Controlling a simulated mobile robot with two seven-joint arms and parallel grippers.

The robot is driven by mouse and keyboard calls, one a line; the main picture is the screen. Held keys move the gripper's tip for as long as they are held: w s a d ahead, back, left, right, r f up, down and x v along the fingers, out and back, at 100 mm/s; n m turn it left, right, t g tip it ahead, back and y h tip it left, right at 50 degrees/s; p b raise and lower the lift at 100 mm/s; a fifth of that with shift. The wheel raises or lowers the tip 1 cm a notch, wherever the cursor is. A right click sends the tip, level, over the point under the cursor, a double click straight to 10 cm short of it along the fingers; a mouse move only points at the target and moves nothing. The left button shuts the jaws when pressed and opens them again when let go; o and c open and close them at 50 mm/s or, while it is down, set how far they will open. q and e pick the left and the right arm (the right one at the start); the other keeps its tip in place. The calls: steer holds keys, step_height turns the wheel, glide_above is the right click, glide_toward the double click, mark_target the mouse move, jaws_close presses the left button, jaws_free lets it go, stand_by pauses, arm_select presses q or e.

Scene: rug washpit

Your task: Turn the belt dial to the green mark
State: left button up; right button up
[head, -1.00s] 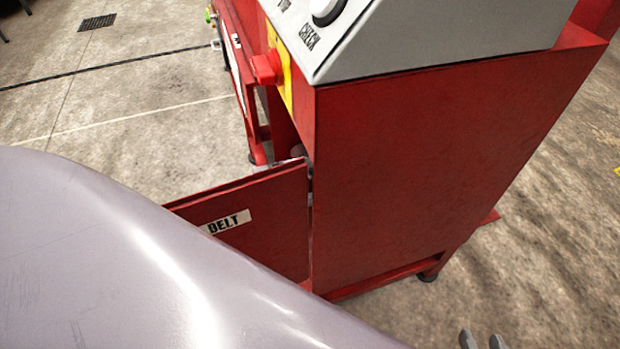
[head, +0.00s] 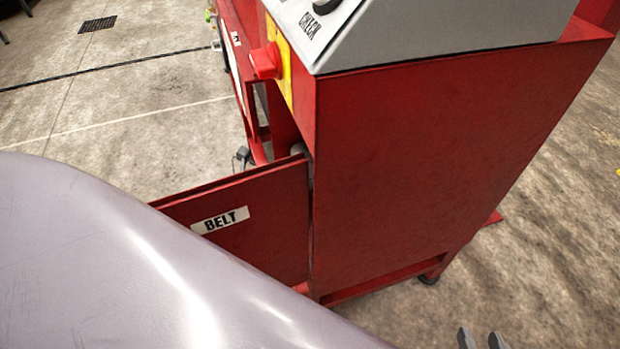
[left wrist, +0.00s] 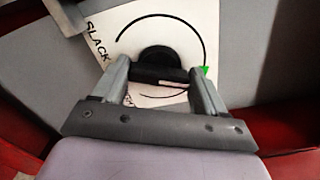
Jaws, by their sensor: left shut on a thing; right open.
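In the left wrist view, a black dial knob (left wrist: 158,62) sits on a white plate (left wrist: 133,40) with a black arc and the word SLACK. A green mark (left wrist: 206,71) lies at the arc's right end, beside the right finger. My left gripper (left wrist: 159,74) is shut on the dial, one finger on each side. The knob's pointer cannot be made out. In the head view the dial and left gripper are hidden; a red panel labelled BELT (head: 220,221) stands out from the machine. My right gripper (head: 482,340) is open and empty at the bottom right edge.
The red machine cabinet (head: 420,160) fills the middle right, with a grey control panel (head: 440,35) on top. A red knob (head: 265,62) sticks out on its left face. Bare concrete floor (head: 120,110) lies to the left, with a drain grate (head: 97,24).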

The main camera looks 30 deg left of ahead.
arm_select(q)
steer(key=shift+m+b, duration=0.3)
steer(key=shift+m, duration=0.7)
steer(key=o, duration=1.1)
steer(key=shift+c, duration=0.2)
steer(key=shift+s, duration=0.1)
steer(key=v, duration=0.7)
steer(key=shift+p, duration=0.35)
